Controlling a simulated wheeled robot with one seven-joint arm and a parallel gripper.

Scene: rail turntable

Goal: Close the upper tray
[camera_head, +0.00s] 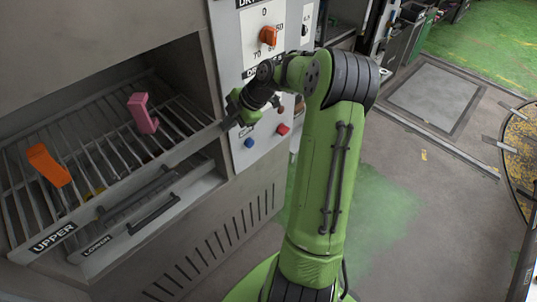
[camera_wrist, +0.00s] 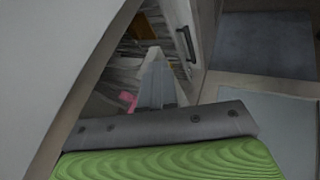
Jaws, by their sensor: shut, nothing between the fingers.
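The upper tray (camera_head: 52,238) is a wire rack with a grey front bar marked UPPER. It is pulled out of the oven opening at the left of the head view. An orange piece (camera_head: 48,165) and a pink piece (camera_head: 143,113) stand on its wires. My gripper (camera_head: 236,108) is at the right end of the front bar, close to the control panel. Its fingers are shut and empty; they also show in the wrist view (camera_wrist: 157,78) with the pink piece (camera_wrist: 127,101) beyond them at left. I cannot tell whether they touch the tray.
The lower tray (camera_head: 97,245), marked LOWER, also sticks out below, with a dark handle (camera_head: 153,214). The control panel (camera_head: 240,60) with an orange knob (camera_head: 268,36), a blue button (camera_head: 249,143) and a red button (camera_head: 283,129) is right of the opening.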

